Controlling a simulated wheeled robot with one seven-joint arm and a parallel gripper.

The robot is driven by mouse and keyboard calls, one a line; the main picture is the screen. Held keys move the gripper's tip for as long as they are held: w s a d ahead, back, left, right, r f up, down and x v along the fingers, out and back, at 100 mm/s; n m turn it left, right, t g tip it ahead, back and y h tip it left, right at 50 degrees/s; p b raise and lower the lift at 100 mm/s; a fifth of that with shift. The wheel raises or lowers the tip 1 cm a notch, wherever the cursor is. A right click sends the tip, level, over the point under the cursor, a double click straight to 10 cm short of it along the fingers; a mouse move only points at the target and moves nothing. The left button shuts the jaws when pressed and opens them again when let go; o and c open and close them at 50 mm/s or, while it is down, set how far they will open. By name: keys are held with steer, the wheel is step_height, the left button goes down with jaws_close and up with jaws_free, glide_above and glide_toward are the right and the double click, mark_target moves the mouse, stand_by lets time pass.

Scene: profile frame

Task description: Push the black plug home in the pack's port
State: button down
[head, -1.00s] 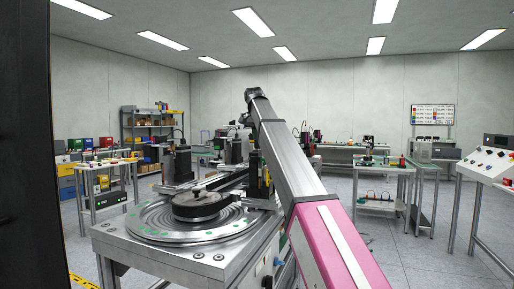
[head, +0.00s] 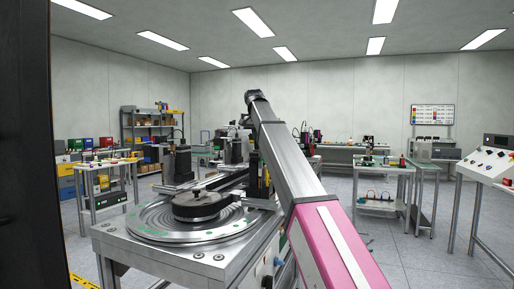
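My arm, with a pink lower link and a grey upper link, rises from the lower right to a joint near the middle of the head view. My gripper cannot be made out; the far end of the arm is hidden behind its own links. I cannot pick out the black plug, the pack or its port. A round black piece (head: 197,205) sits on a grey turntable (head: 160,229) on the machine table at the left of my arm.
The machine table (head: 200,257) stands close in front, with dark upright units (head: 178,163) at its back. A small bench (head: 104,193) is at the left. A workbench (head: 384,183) and a sloped control panel (head: 488,163) stand at the right. The floor between them is clear.

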steer(key=shift+w+d+v, duration=0.1)
steer(key=shift+w+v, duration=0.1)
steer(key=shift+v, duration=0.95)
steer(key=shift+w+d+v, duration=0.1)
steer(key=shift+w+v, duration=0.15)
steer(key=shift+v, duration=0.9)
steer(key=shift+w+d+v, duration=0.1)
steer(key=shift+w+v, duration=0.1)
steer(key=shift+v, duration=0.95)
steer(key=shift+r, duration=0.1)
